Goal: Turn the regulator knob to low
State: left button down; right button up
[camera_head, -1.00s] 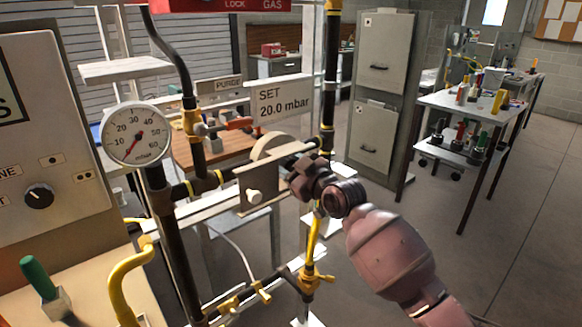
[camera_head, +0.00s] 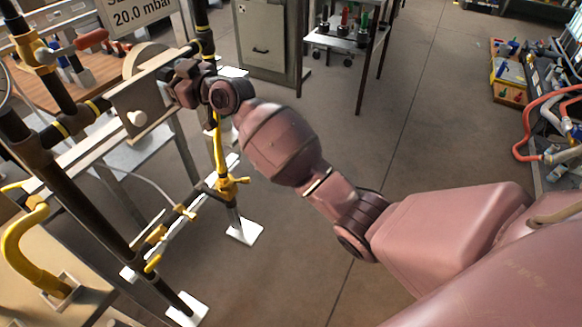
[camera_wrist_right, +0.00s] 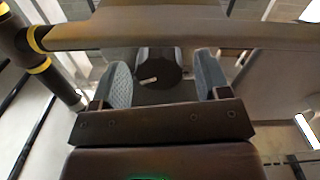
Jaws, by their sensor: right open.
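The dark regulator knob (camera_wrist_right: 158,70), with a short white mark on its face, shows in the right wrist view between the fingers of my right gripper (camera_wrist_right: 163,84). The gripper is open, one grey finger pad on each side of the knob. I cannot tell whether either pad touches it. In the head view my right gripper (camera_head: 184,84) is at the right end of the flat brown plate (camera_head: 150,97) on the pipework, and it hides the knob there. My left gripper is not in view.
A white button-like knob (camera_head: 136,118) sticks out of the plate. A sign reading 20.0 mbar (camera_head: 142,14) is above. A grey cabinet (camera_head: 262,40) stands behind.

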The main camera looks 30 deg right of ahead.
jog(key=shift+r+m, duration=0.15)
jog(key=shift+m, duration=0.55)
jog(key=shift+s+d+p, duration=0.25)
jog(key=shift+p, duration=0.05)
jog(key=p+v, duration=0.1)
jog(key=v, duration=0.9)
pick_arm(q)
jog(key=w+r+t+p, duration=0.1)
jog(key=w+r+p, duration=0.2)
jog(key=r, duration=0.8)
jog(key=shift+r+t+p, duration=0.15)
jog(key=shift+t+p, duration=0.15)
jog(key=shift+p, duration=0.95)
pick_arm(e)
jog(key=s+d+f+m+h, duration=0.2)
jog(key=s+d+f+h, duration=0.1)
jog(key=s+d+f, duration=0.2)
jog(key=s+d+f+m+h, duration=0.2)
jog(key=s+d+f, duration=0.3)
jog(key=s+f, duration=0.4)
jog(key=shift+s+d+f+m+h, duration=0.4)
jog(key=shift+s+h, duration=0.4)
jog(key=shift+s, duration=0.2)
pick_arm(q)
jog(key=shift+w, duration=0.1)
